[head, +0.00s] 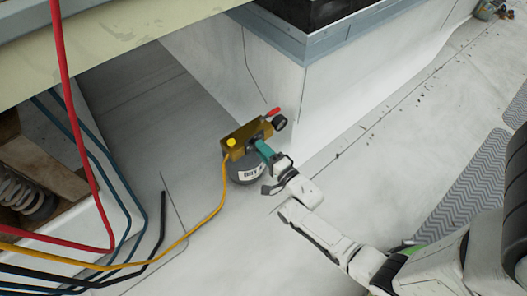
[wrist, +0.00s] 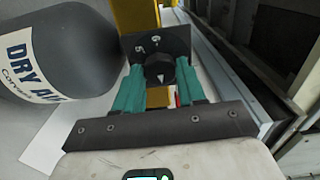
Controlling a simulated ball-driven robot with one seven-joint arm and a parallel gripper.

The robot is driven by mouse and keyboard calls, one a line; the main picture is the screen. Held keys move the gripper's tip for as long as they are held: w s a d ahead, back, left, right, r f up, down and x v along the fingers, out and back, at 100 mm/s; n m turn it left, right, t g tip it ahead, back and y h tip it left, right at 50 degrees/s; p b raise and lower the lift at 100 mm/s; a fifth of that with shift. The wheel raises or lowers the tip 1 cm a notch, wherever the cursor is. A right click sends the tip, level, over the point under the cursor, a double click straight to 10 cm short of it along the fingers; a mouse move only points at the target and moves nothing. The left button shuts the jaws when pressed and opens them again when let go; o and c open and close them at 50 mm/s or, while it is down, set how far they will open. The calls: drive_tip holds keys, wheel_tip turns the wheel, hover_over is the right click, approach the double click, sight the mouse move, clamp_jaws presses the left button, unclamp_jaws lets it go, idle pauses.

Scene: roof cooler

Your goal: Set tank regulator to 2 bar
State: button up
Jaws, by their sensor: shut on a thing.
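The grey tank (head: 241,168) stands on the pale roof floor with a brass-yellow block (head: 236,135) on top. Its white label, starting "DRY", shows large in the wrist view (wrist: 38,58). The regulator's black knob (wrist: 159,70) sits in front of a dark square dial plate (wrist: 157,45) with small white marks. A pale pointer mark shows on the knob; the pressure value cannot be read. My gripper (wrist: 160,72) has its two green fingers on either side of the knob, shut on it. In the head view my gripper (head: 264,149) reaches the block from the right.
A round black gauge (head: 280,122) and a red handle (head: 273,112) are at the block's far end. A yellow hose (head: 207,218) runs left from the block. Red, blue and black lines lie at left.

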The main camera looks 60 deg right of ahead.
drive_tip(key=shift+m, duration=0.3)
drive_tip(key=o, duration=1.1)
drive_tip(key=shift+c, duration=0.2)
drive_tip(key=p+v, duration=0.3)
drive_tip(key=v, duration=0.7)
drive_tip(key=shift+s, duration=0.4)
drive_tip(key=shift+w+a, duration=0.1)
